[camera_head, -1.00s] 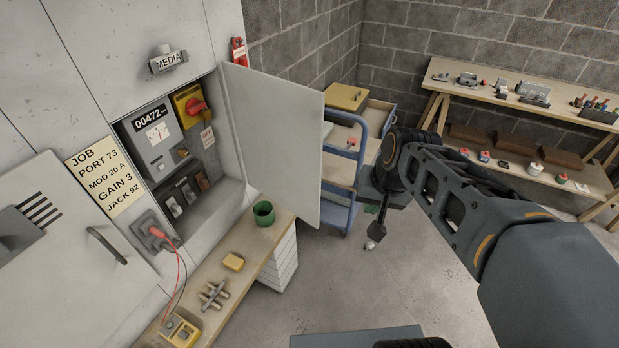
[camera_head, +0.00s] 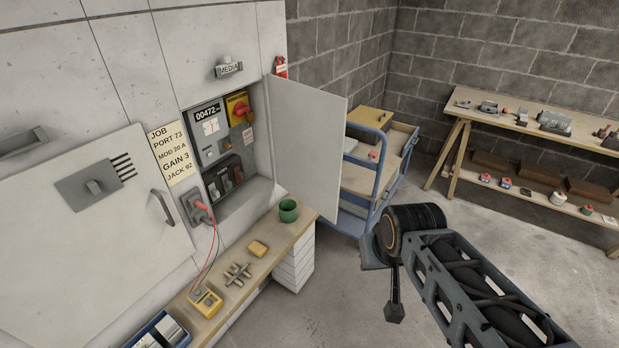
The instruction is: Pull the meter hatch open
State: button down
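The meter hatch (camera_head: 306,150) is a plain pale grey door, hinged at the right side of a recess in the grey wall cabinet. It stands wide open, swung out to the right. Inside the recess are a grey meter (camera_head: 211,137) reading 00472, a yellow plate with a red rotary switch (camera_head: 240,108) and a dark breaker block (camera_head: 223,177). My gripper (camera_head: 394,312) hangs pointing down over the floor, right of and below the hatch, apart from it. It is small and dark, seen from the side, and its fingers cannot be made out.
A blue trolley (camera_head: 364,190) stands behind the hatch. A shelf table (camera_head: 540,125) is at right. Floor between is clear.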

aim_at(308, 124)
jog(key=u, duration=0.8)
jog(key=i, duration=0.45)
jog(key=u, duration=0.95)
